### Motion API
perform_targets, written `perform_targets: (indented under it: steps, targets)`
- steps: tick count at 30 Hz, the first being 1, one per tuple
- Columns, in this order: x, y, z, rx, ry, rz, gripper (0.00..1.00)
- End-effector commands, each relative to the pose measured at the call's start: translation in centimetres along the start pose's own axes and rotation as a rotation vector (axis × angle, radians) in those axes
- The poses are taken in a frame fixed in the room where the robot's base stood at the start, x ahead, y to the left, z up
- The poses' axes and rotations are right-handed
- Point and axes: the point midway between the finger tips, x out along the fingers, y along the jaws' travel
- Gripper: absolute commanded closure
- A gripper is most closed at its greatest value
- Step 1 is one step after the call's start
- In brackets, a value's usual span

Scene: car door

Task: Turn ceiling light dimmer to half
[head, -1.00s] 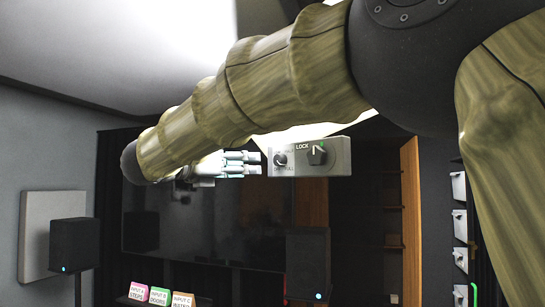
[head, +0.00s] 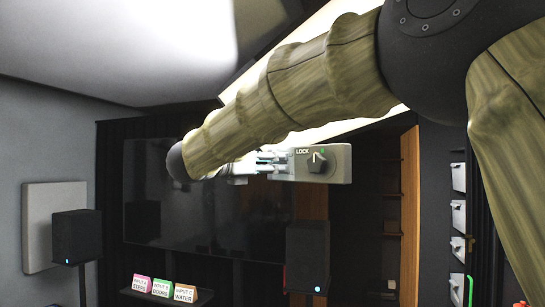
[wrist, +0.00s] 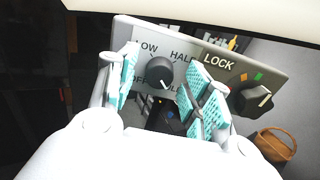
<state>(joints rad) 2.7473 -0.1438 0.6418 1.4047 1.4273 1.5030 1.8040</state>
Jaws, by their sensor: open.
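The dimmer is a round dark knob (wrist: 160,72) on a grey control panel (head: 338,175), with LOW, HALF, OFF and a partly hidden FULL label around it. Its pale pointer mark appears to face down-right, toward the FULL label. My gripper (wrist: 165,90) is open, with one teal-padded finger on each side of the knob; I cannot tell whether either touches it. In the head view my gripper (head: 272,162) covers the panel's left part and hides the dimmer. A larger LOCK knob (wrist: 252,97) sits on the panel's right, with green and orange marks nearby.
The right finger is close to the LOCK side of the panel. A bright ceiling light panel (head: 370,125) is behind my arm. A large dark screen (head: 150,220), speakers (head: 76,237) and small coloured input cards (head: 161,288) are below. A basket (wrist: 274,145) shows lower right.

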Motion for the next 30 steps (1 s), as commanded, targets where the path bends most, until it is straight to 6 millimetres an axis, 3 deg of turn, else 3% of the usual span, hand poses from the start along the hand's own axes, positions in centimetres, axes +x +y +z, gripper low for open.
perform_targets:
  steps: [12, 20, 30]
  targets:
    - [0.63, -0.01, -0.01, 0.0, -0.001, 0.0, 0.5]
    - [0.62, 0.0, 0.0, 0.0, 0.0, 0.0, 0.96]
    - [0.62, 0.0, -0.23, -0.017, 0.0, 0.0, 0.96]
